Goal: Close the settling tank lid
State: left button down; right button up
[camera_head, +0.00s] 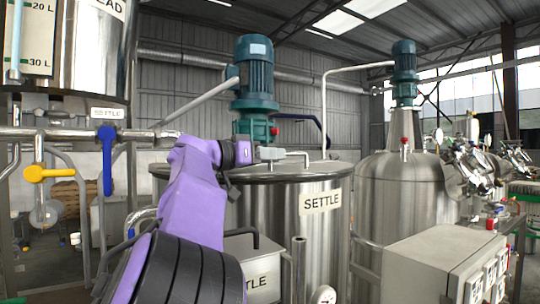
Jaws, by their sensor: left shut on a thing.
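The settling tank (300,225) is a steel cylinder with a "SETTLE" label, in the middle of the head view. Its lid (320,171) shows nearly edge-on at the top, with a dark rim. I cannot tell whether part of it is raised. A bent metal handle (297,154) stands over the lid. My left gripper (262,154), at the end of my purple arm, is at this handle and shut on it. The arm hides the left part of the tank and lid. My right gripper is not in view.
A teal motor (254,75) stands above the tank behind my gripper. A pipe with yellow (36,173) and blue (107,172) valve levers is at left. A grey control box (425,262) is at front right. Another steel tank (400,200) stands behind it.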

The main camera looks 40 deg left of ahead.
aim_at(232, 173)
pick_arm(q)
jog(key=shift+f, duration=0.25)
jog(key=c, duration=1.2)
grip_release()
jog(key=shift+o, duration=0.2)
jog(key=shift+d+r, duration=0.1)
jog(key=shift+d, duration=0.1)
jog(key=shift+s+a, duration=0.2)
jog(key=shift+s, duration=0.05)
jog(key=b+v, duration=0.3)
jog(key=v, duration=0.6)
jog(key=shift+d+b, duration=0.1)
jog(key=shift+b, duration=0.25)
jog(key=shift+s+a, duration=0.2)
jog(key=shift+s, duration=0.2)
jog(key=shift+r, duration=0.1)
